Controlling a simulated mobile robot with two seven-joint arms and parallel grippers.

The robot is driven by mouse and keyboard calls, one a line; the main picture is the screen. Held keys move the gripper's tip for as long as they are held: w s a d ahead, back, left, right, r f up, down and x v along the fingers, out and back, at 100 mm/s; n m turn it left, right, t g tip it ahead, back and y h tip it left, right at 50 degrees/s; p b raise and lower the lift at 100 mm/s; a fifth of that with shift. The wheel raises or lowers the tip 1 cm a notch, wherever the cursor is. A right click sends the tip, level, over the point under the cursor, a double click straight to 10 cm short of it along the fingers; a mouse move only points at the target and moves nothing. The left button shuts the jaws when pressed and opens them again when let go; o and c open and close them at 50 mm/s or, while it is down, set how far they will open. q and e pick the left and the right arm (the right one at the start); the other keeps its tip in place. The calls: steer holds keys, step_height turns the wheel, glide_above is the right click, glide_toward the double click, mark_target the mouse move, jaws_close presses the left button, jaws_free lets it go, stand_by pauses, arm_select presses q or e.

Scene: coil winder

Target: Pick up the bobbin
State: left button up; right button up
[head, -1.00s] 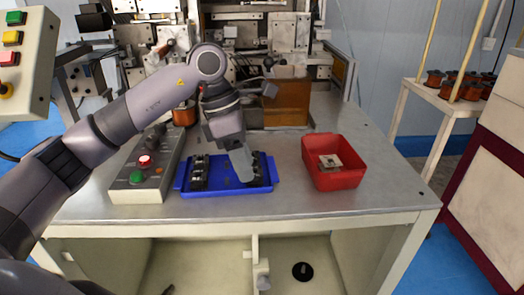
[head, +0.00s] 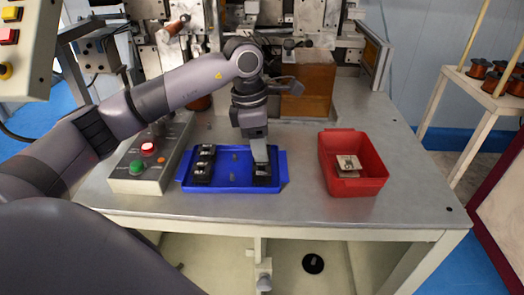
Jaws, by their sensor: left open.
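The blue tray (head: 232,188) lies on the metal table in the head view. Small black bobbins (head: 203,165) stand in a row along its left side. Another black bobbin (head: 263,175) is at its right end. My left gripper (head: 262,160) points down right over that bobbin, with its fingers open at or just above it. The fingers partly hide the bobbin, and I cannot tell whether they touch it. My right gripper is not in view.
A red bin (head: 353,185) with a pale, square-looking part inside stands to the right. A control box (head: 148,170) with red, green and orange buttons stands left of the tray. The winding machine and a brown block (head: 308,88) are behind.

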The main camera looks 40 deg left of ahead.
arm_select(q)
steer(key=shift+f, duration=0.2)
steer(key=c, duration=0.7)
steer(key=shift+r, duration=0.1)
step_height(320, 180, up, 20)
steer(key=shift+f+p, duration=0.1)
steer(key=shift+p, duration=0.85)
